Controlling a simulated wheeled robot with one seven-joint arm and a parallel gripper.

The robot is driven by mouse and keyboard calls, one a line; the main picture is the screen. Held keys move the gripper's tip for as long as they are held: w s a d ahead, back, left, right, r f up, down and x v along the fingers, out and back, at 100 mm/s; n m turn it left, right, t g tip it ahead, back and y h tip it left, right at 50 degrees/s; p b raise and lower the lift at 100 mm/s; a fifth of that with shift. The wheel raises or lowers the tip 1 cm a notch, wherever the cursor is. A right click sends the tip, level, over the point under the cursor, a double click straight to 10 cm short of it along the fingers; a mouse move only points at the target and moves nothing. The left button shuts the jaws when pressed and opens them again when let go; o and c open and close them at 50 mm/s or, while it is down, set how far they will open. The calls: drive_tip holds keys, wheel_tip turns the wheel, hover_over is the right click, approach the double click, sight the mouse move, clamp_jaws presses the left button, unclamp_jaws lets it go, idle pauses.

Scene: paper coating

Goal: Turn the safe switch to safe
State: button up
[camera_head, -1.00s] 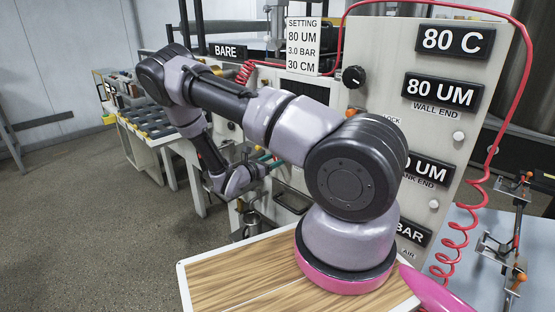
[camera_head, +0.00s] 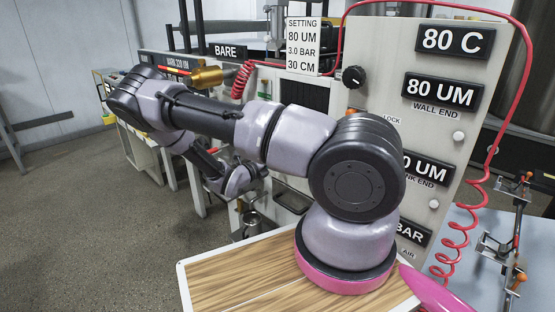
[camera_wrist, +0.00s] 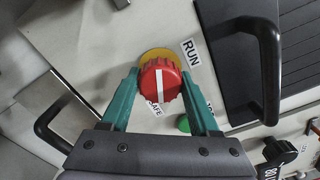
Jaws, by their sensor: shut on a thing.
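The safe switch (camera_wrist: 161,82) is a red ribbed knob with a white line across its face, on a yellow round base (camera_wrist: 156,54), in the wrist view. My gripper (camera_wrist: 160,88) has its two green fingers on either side of the knob and is shut on it. The white line runs nearly straight up and down in the wrist view. The RUN label (camera_wrist: 189,52) is at the upper right of the knob. The SAFE label (camera_wrist: 155,107) is below it, partly covered by the knob. In the head view the switch is hidden behind my arm.
A green button (camera_wrist: 184,124) sits close to my right finger. Black handles stand on the panel at left (camera_wrist: 52,120) and right (camera_wrist: 262,60). A black knob (camera_wrist: 279,151) is at lower right. A red coiled hose (camera_head: 455,240) hangs at right in the head view.

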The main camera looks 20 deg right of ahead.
drive_tip(key=shift+f+n, duration=0.1)
drive_tip(key=shift+n, duration=2.2)
drive_tip(key=o, duration=1.4)
drive_tip(key=shift+a, duration=0.15)
drive_tip(key=v, duration=1)
drive_tip(key=shift+s+a, duration=0.15)
drive_tip(key=shift+a, duration=0.15)
